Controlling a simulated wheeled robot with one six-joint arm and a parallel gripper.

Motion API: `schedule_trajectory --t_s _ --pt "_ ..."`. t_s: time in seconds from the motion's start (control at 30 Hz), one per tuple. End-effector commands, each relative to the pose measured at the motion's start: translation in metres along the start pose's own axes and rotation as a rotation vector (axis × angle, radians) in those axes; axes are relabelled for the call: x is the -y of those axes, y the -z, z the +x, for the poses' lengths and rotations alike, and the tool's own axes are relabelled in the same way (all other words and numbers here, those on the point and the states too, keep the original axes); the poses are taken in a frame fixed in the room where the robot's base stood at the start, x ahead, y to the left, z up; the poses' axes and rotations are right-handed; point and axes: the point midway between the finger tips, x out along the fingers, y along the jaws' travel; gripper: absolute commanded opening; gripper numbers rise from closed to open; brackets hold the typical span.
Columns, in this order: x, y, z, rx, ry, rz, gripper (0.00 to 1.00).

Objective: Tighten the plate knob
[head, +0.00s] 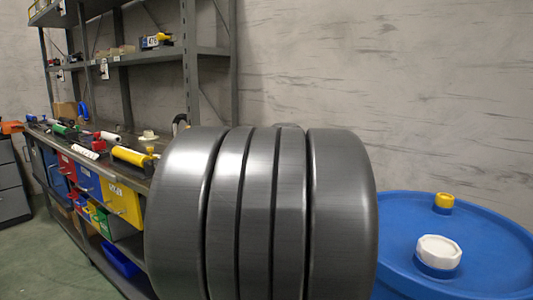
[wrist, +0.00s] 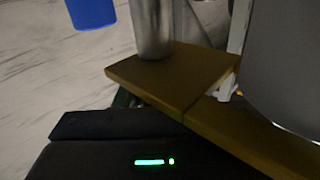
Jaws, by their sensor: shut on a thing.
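In the wrist view, the black body of my gripper (wrist: 150,145) fills the bottom, with a green light strip on it. It lies close in front of an ochre-brown plate (wrist: 165,80). A seam crosses the brown surface to the right. A silver metal cylinder (wrist: 152,25) stands upright on the plate. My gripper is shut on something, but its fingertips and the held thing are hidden. I cannot pick out the plate knob for sure. In the head view, a large grey ribbed shape blocks the middle, and neither gripper nor plate shows.
In the head view, a blue drum (head: 490,235) with a white cap (head: 438,252) and a yellow cap (head: 444,201) stands at right. A tool-covered workbench (head: 75,142) and grey shelving (head: 190,65) line the left. In the wrist view, a curved grey surface (wrist: 290,65) crowds the right.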

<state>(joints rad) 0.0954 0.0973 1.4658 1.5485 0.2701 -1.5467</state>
Motion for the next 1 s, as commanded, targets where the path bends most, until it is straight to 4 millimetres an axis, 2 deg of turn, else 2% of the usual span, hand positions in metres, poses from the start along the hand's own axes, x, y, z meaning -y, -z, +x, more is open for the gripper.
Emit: schedule_trajectory --t_s 0.4,0.97,1.0 --pt "-0.0012 0.0007 0.0000 -0.001 -0.087 -0.001 0.14" --pt "-0.0021 0.0012 0.0000 -0.001 -0.102 -0.002 0.14" --pt "-0.0020 0.0012 0.0000 -0.001 -0.101 -0.002 0.40"
